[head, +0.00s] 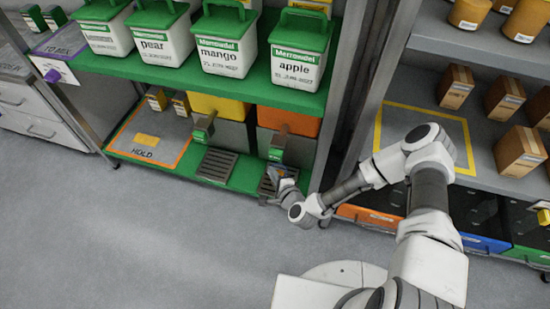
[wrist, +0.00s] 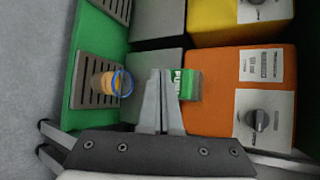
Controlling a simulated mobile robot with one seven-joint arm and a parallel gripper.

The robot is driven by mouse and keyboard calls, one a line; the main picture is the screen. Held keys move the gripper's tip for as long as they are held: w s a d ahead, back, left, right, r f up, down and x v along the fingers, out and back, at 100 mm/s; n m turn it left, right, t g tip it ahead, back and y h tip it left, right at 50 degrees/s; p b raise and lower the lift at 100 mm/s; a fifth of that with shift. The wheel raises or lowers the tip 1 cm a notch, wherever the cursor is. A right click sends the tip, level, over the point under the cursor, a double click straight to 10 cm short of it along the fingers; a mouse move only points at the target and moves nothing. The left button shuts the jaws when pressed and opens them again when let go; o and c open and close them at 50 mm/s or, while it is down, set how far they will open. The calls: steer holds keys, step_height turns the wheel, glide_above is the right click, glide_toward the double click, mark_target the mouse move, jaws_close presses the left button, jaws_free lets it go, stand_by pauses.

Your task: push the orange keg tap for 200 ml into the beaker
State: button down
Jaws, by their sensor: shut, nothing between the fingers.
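The orange keg (head: 289,119) stands on the lower green shelf. It fills the right of the wrist view (wrist: 225,82) and has a dark knob on its face. Its tap (head: 277,148) has a green PUSH label, which shows in the wrist view (wrist: 188,84). My gripper (wrist: 160,74) is shut and empty, its fingertips right beside the tap; I cannot tell if they touch it. The beaker (wrist: 122,82) shows as a blue-rimmed round shape with orange-tan inside, over the slotted drip grate (wrist: 84,86). In the head view my gripper (head: 283,183) covers that spot.
A yellow keg (head: 217,106) with its own tap and grate (head: 217,164) is to the left. A HOLD mat (head: 150,142) lies further left. White tubs with green lids (head: 228,45) fill the shelf above. The floor (head: 150,235) in front is clear.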

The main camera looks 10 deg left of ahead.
mark_target(274, 158)
steer(key=shift+w+d, duration=0.1)
steer(key=shift+w, duration=1.1)
steer(key=shift+w+b, duration=0.15)
steer(key=shift+b, duration=0.15)
stand_by(0.9)
steer(key=shift+w, duration=0.3)
steer(key=shift+w+d+b, duration=0.1)
steer(key=shift+w+b, duration=0.3)
steer(key=shift+w, duration=0.3)
stand_by(0.8)
stand_by(0.3)
steer(key=shift+s, duration=1.15)
steer(key=shift+s+a+p, duration=0.15)
steer(key=shift+s+p, duration=0.2)
steer(key=shift+s, duration=0.9)
steer(key=shift+s+a+p, duration=0.15)
steer(key=shift+s+p, duration=0.15)
steer(key=shift+s, duration=0.95)
